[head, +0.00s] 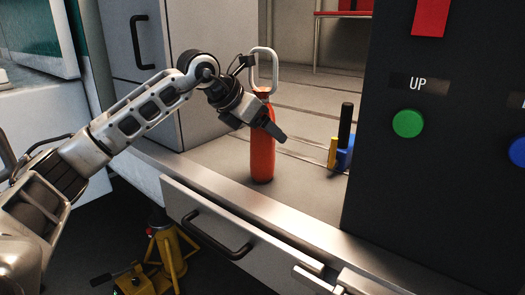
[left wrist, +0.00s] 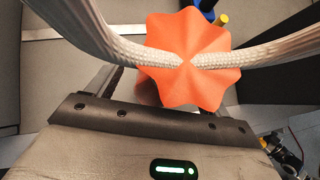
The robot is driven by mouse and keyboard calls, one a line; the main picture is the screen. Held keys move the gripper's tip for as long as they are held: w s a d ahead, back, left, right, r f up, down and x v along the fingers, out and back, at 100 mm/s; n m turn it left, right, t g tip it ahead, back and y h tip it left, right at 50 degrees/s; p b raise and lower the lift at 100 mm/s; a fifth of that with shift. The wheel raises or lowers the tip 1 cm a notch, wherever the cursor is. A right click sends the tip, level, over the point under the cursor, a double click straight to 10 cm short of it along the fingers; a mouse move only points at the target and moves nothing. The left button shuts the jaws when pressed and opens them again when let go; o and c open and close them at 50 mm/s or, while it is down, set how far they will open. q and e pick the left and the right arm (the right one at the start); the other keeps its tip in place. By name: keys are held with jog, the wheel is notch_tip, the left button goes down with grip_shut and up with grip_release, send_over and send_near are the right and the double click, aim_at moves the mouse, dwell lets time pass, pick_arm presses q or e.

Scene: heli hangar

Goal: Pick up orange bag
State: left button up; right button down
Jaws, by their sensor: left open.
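The orange bag (head: 262,150) stands upright on the grey worktop, tall and narrow, with a pale loop handle above it. In the left wrist view its pleated orange top (left wrist: 187,60) is seen from above, with the white rope handle running across the picture. My left gripper (head: 258,124) is open at the upper part of the bag, with one dark finger showing in front of it. The picture does not show clearly whether the fingers touch the bag. My right gripper is not in view.
A blue, black and yellow object (head: 342,145) stands right of the bag. A dark panel (head: 440,200) with a green button (head: 408,123) rises at the right. A grey cabinet (head: 185,55) stands behind my left arm. A drawer front (head: 235,235) is below the worktop edge.

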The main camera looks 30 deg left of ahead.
pick_arm(q)
grip_shut()
jog(key=shift+r, duration=0.2)
jog(key=shift+r, duration=0.15)
